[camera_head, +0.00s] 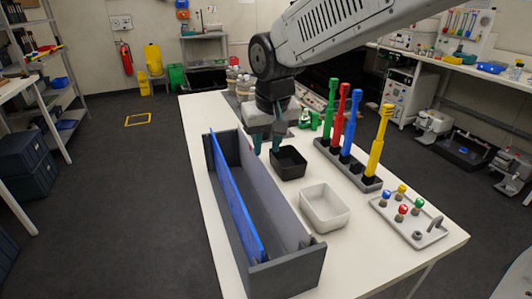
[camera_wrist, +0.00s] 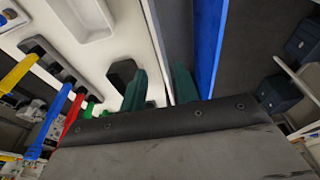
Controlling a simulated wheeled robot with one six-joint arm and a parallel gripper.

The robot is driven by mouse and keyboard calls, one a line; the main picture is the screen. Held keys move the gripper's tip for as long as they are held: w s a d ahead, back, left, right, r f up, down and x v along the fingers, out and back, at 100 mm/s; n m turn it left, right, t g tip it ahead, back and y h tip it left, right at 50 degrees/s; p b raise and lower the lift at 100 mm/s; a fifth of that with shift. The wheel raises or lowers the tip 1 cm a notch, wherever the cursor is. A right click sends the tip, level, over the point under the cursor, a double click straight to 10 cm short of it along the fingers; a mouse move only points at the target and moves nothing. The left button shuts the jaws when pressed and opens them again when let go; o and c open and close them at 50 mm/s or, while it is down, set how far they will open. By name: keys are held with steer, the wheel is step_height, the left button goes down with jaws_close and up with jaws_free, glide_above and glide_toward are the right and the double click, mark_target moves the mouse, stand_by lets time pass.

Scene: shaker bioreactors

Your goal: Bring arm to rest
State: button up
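My arm reaches in from the top right of the head view. My gripper (camera_head: 266,146) hangs above the table, pointing down, over the far right wall of the grey box and near the black bin. In the wrist view its two dark green fingers (camera_wrist: 160,85) stand apart with nothing between them. The gripper is open and empty. One finger shows over the grey box's side and the other beside the black bin (camera_wrist: 122,72).
A long grey box (camera_head: 285,275) with a blue divider (camera_head: 238,205) fills the table's left side. A black bin (camera_head: 289,163), a white bin (camera_head: 324,207), a rack (camera_head: 348,166) of green, red, blue and yellow tools, and a tray (camera_head: 408,222) with coloured knobs stand right.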

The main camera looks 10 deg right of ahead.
steer(key=shift+r, duration=0.1)
stand_by(0.3)
steer(key=s+d, duration=0.5)
steer(key=s, duration=0.3)
steer(key=s+d+m+g, duration=0.1)
steer(key=s+d, duration=0.5)
steer(key=s, duration=0.3)
steer(key=s+d+m, duration=0.1)
steer(key=s+d, duration=0.5)
steer(key=s, duration=0.3)
steer(key=shift+r+h, duration=0.3)
steer(key=shift+s, duration=0.1)
steer(key=shift+a+g, duration=0.1)
steer(key=shift+g, duration=0.2)
